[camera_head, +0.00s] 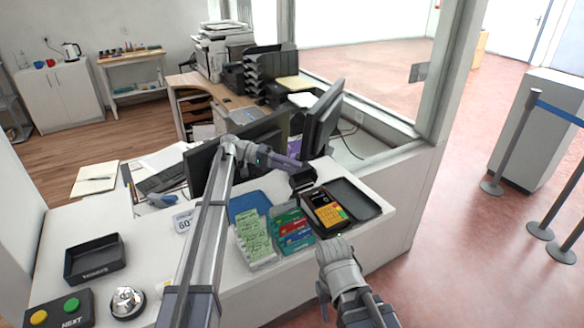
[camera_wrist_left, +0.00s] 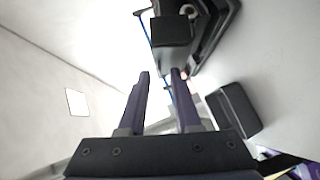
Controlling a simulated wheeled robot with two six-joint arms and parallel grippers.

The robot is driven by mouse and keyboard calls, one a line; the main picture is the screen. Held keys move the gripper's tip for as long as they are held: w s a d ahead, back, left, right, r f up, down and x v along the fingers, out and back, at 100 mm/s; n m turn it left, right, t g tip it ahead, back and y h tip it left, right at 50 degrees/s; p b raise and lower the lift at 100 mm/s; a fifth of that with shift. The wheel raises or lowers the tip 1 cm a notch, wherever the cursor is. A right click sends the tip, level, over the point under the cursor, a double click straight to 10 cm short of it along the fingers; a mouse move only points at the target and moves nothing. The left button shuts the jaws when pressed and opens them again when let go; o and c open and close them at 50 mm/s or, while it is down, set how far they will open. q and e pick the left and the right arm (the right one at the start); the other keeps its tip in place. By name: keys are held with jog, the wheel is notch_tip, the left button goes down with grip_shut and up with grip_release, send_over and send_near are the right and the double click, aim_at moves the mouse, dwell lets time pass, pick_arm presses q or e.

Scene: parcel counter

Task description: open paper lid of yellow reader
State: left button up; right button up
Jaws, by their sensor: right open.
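The yellow reader (camera_head: 328,212) is a dark card terminal with a yellow-orange keypad face, lying on the white counter beside a black tray. A small dark block (camera_head: 302,179) stands at its far left end; I cannot tell whether it is the paper lid. My left gripper (camera_head: 298,164) is just above and behind that block. In the left wrist view its two purple fingers (camera_wrist_left: 160,75) are apart with nothing clearly between them. My right gripper (camera_head: 336,252) is open at the counter's front edge, nearer than the reader; its fingertips are hard to make out.
A black tray (camera_head: 359,202) lies right of the reader. A holder with green, blue and red packets (camera_head: 290,229) and a bin of green slips (camera_head: 253,238) lie left of it. Monitors (camera_head: 322,118) stand behind. A bell (camera_head: 127,302) is at the front left.

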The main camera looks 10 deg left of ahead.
pick_arm(q)
jog(key=shift+r, duration=0.1)
pick_arm(e)
jog(key=shift+r, duration=0.1)
pick_arm(q)
notch_tip(320, 180, up, 10)
jog(key=p, duration=1)
pick_arm(e)
notch_tip(320, 180, up, 10)
pick_arm(q)
jog(key=shift+c, duration=0.2)
